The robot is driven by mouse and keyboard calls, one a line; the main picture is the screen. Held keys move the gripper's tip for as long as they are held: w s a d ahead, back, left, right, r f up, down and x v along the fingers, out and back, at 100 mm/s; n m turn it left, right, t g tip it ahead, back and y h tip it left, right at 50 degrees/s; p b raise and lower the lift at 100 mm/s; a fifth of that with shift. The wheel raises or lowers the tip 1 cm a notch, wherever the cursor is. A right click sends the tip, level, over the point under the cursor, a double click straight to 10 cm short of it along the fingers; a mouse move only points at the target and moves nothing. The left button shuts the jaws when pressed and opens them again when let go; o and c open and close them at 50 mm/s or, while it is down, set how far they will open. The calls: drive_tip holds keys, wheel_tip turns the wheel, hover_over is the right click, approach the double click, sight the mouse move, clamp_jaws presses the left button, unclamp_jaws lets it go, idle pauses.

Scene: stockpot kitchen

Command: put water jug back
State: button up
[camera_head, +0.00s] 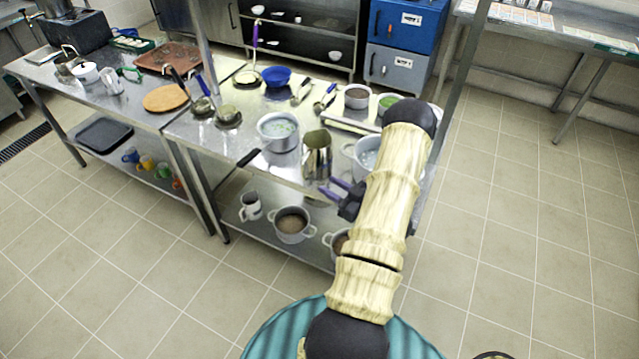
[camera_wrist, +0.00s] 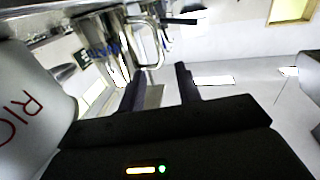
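A tall shiny metal jug (camera_head: 317,154) stands upright on the steel table between two pale pots. I take it to be the water jug. In the wrist view the jug (camera_wrist: 104,47) is at the upper left, with its looped handle (camera_wrist: 160,48) facing my fingers. My gripper (camera_head: 335,188) is near the table's front edge, just to the front right of the jug. In the wrist view my gripper (camera_wrist: 160,73) has its two dark fingers apart with nothing between them. The handle lies just beyond the fingertips; whether they touch it is unclear.
A pale pot (camera_head: 278,132) stands left of the jug and another pale pot (camera_head: 362,158) right of it, close to my arm. A lettered white pot (camera_wrist: 28,105) fills the wrist view's left. The lower shelf holds a smaller jug (camera_head: 250,206) and pots.

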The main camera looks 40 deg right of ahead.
drive_tip(key=shift+s, duration=0.55)
